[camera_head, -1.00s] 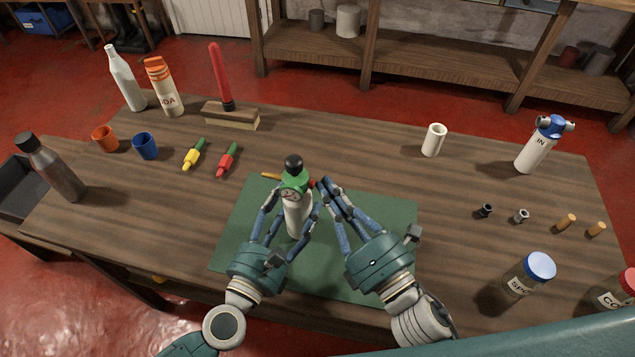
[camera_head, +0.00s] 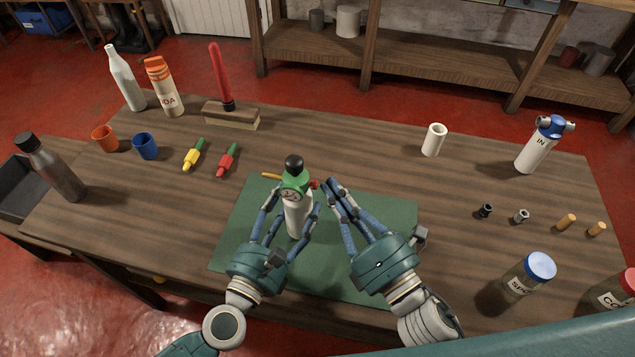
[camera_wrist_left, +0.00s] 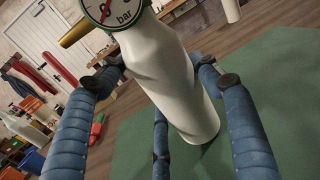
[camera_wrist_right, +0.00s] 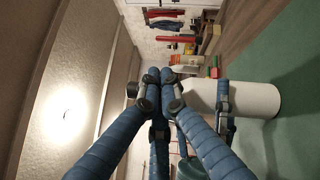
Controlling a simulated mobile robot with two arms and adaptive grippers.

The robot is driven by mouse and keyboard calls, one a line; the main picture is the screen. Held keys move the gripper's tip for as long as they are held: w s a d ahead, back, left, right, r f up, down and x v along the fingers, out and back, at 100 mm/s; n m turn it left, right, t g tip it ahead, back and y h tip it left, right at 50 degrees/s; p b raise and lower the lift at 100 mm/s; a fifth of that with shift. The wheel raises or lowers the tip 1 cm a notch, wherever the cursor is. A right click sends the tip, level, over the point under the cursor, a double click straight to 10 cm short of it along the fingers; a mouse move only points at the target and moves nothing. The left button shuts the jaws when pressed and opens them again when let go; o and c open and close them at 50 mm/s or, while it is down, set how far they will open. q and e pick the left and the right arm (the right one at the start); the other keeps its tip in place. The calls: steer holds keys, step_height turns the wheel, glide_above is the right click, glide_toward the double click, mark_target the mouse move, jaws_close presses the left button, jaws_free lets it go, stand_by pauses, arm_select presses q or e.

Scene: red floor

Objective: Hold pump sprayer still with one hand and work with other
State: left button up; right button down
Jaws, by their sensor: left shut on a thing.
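The pump sprayer (camera_head: 298,216) stands upright on the green mat (camera_head: 240,235). It has a white body, a green head with a round gauge, a black top knob, a brass nozzle pointing left and a small red part on the right. My left gripper (camera_head: 291,208) is shut around its body; the left wrist view shows the white body (camera_wrist_left: 180,85) between the blue fingers. My right gripper (camera_head: 338,186) is just right of the sprayer head, apart from the red part. Its fingertips are close together in the right wrist view (camera_wrist_right: 158,88), with nothing seen between them.
A white cylinder (camera_head: 433,140), a blue-topped bottle (camera_head: 536,148), small fittings and lidded jars (camera_head: 528,275) are at the right.

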steer(key=shift+s+d, duration=0.1)
steer(key=shift+d, duration=0.3)
steer(key=shift+d, duration=0.1)
steer(key=d, duration=0.1)
steer(key=s+d, duration=0.1)
steer(key=d, duration=0.2)
steer(key=shift+s+d, duration=0.25)
steer(key=shift+s, duration=0.1)
arm_select(q)
steer(key=o, duration=1.6)
steer(key=shift+s, duration=0.15)
steer(key=v, duration=1.2)
